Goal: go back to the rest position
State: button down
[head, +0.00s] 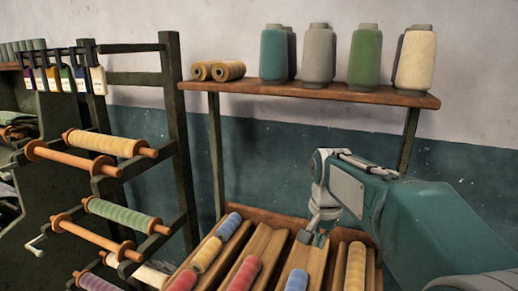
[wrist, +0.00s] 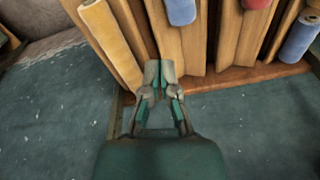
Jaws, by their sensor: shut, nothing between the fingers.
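My gripper (head: 316,232) hangs over the back part of the slotted wooden rack (head: 272,243) in the head view. In the wrist view my gripper (wrist: 159,74) has its fingertips together with nothing between them. A yellow roll (wrist: 108,38) lies in a slot beside the fingers; it also shows at the right of the rack in the head view (head: 355,268). A blue roll (wrist: 181,11) lies in a neighbouring slot, also at the front in the head view (head: 296,280). Whether the fingertips touch the rack is unclear.
A shelf (head: 300,92) with several large thread cones (head: 365,56) stands behind the rack. A dark green frame (head: 174,130) with thread rollers (head: 110,144) rises at the left. Red rolls (head: 244,274) lie in other slots. Bare wall (head: 455,150) shows at right.

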jog(key=s+d+f+n+t, duration=0.1)
jog(key=s+n+t, duration=0.3)
jog(key=s, duration=1.8)
jog(key=f+n, duration=0.1)
jog(key=n, duration=0.1)
jog(key=shift+s+n, duration=0.3)
jog(key=shift+s, duration=0.05)
